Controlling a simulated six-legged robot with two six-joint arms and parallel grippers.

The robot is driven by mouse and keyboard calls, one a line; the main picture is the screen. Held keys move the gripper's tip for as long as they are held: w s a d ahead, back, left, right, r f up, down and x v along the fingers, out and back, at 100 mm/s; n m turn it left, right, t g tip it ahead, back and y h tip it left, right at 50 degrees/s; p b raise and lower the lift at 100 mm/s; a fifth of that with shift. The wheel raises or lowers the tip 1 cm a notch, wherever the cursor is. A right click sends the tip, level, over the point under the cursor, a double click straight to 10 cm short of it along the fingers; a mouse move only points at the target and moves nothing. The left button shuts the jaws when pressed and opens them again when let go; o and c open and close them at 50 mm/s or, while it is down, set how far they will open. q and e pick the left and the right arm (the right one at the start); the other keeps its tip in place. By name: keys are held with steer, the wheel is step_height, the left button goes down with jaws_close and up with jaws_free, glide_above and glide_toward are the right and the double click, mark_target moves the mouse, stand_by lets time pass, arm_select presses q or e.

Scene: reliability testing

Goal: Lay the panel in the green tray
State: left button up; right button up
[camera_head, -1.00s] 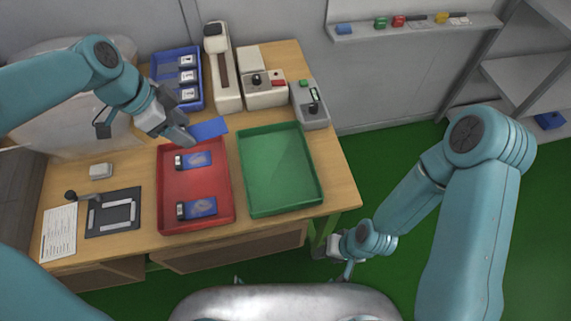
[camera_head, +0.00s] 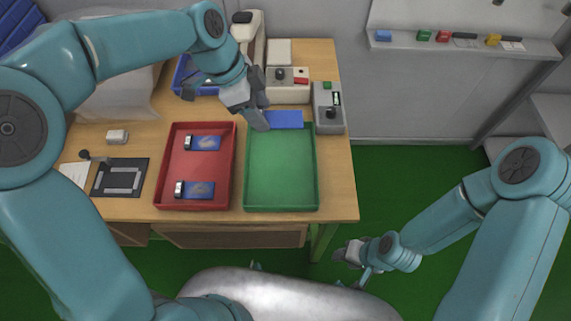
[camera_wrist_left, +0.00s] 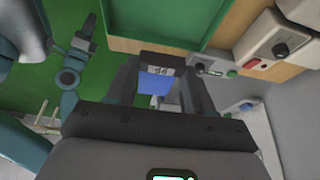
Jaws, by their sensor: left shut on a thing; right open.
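My left gripper (camera_head: 262,121) is shut on a blue panel (camera_head: 285,119) and holds it by its left end, over the far edge of the green tray. In the left wrist view the panel (camera_wrist_left: 156,84) sits between the fingers and has a pale, dark-marked block at one end. The green tray (camera_head: 281,178) is empty on the table, and its rim shows at the top of the left wrist view (camera_wrist_left: 165,33). My right gripper (camera_head: 350,254) is open and empty, off the table's front right.
A red tray (camera_head: 196,168) with two similar blue panels stands left of the green tray. A grey device (camera_head: 328,108) stands close behind the green tray's right corner, with a beige control box (camera_head: 287,88) beyond. A blue bin (camera_head: 186,75) is partly hidden by my left arm.

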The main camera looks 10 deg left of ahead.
arm_select(q)
glide_toward(271, 167)
steer(key=x, duration=0.5)
steer(key=shift+d+f+p, duration=0.15)
steer(key=shift+d+p, duration=0.1)
steer(key=shift+p, duration=0.15)
steer(key=shift+w+f, duration=0.1)
steer(key=shift+f, duration=0.3)
steer(key=shift+f+b, duration=0.2)
steer(key=shift+b, duration=0.1)
steer(key=o, duration=1)
steer(key=shift+r, duration=0.1)
